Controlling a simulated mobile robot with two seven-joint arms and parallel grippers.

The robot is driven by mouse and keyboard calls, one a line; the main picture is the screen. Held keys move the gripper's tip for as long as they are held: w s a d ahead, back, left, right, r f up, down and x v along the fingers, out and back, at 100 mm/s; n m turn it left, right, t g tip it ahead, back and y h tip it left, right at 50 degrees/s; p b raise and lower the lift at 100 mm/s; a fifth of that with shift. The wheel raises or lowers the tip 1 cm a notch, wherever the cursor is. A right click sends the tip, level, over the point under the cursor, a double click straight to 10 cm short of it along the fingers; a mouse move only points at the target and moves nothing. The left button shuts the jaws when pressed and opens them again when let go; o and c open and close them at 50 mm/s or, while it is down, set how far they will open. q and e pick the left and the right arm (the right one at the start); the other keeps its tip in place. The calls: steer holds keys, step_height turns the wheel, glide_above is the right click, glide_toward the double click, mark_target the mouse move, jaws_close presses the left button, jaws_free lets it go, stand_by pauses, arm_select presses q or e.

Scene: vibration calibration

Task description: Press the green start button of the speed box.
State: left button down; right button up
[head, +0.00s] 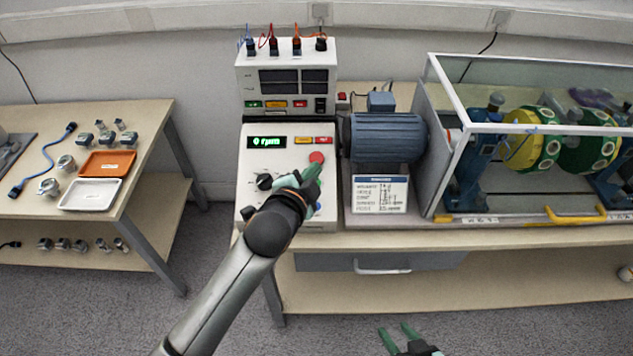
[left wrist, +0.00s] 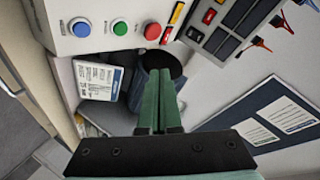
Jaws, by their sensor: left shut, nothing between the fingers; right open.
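The speed box (head: 258,160) is a white console with a lit green display reading 0 rpm, a black knob (head: 264,181) and a red button (head: 317,157). The green start button (left wrist: 120,27) shows in the left wrist view, between a blue button (left wrist: 80,27) and the red one (left wrist: 152,31). In the head view my left gripper hides it. My left gripper (head: 312,171) is shut and empty over the box's right side; its fingers (left wrist: 160,75) point below the buttons in the wrist view. I cannot tell whether they touch anything. My right gripper (head: 400,333) is open and empty, low in front of the bench.
A blue motor (head: 385,137) and a data card (head: 380,194) stand right of the box. A glass-walled enclosure (head: 450,100) covers the rotor. A meter unit (head: 287,75) stands behind. A side table (head: 130,180) with trays is at left.

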arm_select(q)
steer(key=f+b, duration=0.1)
steer(key=w+f+b, duration=0.1)
steer(key=f, duration=0.1)
steer(key=w+f+b, duration=0.1)
steer(key=f+b, duration=0.1)
steer(key=shift+w+f+b, duration=0.45)
steer(key=shift+f+b, duration=0.15)
steer(key=shift+f, duration=0.1)
steer(key=shift+w+f, duration=0.15)
steer(key=shift+f, duration=0.05)
steer(key=shift+f, duration=0.15)
stand_by(1.3)
steer(key=shift+w+f, duration=0.15)
steer(key=shift+f, duration=0.05)
steer(key=shift+w+f+b, duration=0.2)
steer(key=shift+f+b, duration=0.1)
steer(key=shift+f, duration=0.1)
stand_by(0.6)
stand_by(0.4)
steer(key=shift+s+r+p, duration=0.4)
steer(key=shift+r+p, duration=0.35)
steer(key=shift+p, duration=0.4)
